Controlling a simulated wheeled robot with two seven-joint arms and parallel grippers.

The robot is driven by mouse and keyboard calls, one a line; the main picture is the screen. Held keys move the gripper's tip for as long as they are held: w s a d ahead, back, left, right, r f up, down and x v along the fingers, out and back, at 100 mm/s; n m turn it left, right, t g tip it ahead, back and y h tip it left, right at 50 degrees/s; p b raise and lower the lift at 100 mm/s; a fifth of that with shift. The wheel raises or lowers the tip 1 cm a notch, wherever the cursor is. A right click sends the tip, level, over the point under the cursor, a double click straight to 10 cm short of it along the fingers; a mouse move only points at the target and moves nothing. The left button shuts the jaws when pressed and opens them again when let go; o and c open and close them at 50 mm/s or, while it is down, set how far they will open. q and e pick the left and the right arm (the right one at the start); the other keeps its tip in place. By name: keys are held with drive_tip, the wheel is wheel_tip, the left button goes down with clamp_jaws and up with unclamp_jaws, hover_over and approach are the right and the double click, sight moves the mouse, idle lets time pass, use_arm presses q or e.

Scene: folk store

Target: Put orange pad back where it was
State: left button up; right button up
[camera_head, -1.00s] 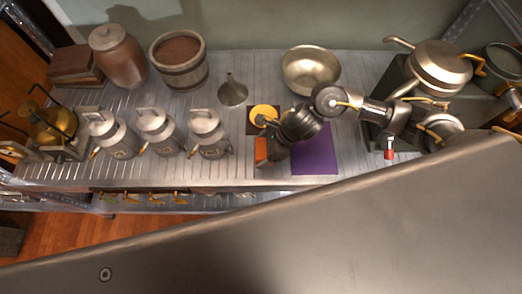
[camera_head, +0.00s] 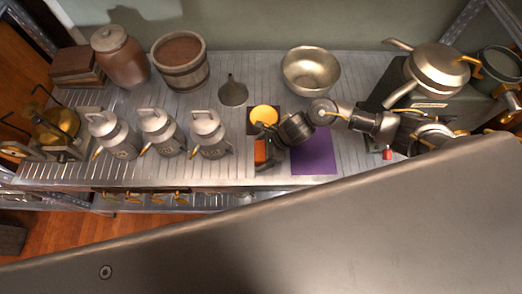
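The orange pad (camera_head: 260,152) shows as a small orange patch near the shelf's front edge, left of the purple pad (camera_head: 315,158). Part of it is hidden by my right gripper (camera_head: 274,144). The gripper reaches in from the right, and its fingers are dark and small beside or over the orange patch. I cannot tell if they are open or shut, or if they touch the pad. A dark brown pad (camera_head: 251,127) with a yellow round object (camera_head: 264,115) on it lies just behind. My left gripper is not in view.
A metal bowl (camera_head: 311,71) and a funnel (camera_head: 233,91) stand behind. Several metal jugs (camera_head: 209,134) stand to the left. A kettle (camera_head: 436,69) on a dark green box (camera_head: 410,93) is at the right. The slatted shelf has bare room left of the bowl.

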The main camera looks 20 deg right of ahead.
drive_tip(key=shift+o, duration=0.3)
drive_tip(key=shift+r, duration=0.1)
drive_tip(key=shift+d+r, duration=0.2)
drive_tip(key=shift+r, duration=0.05)
drive_tip(key=b+v, duration=0.1)
drive_tip(key=v, duration=1)
drive_tip(key=shift+r, duration=0.1)
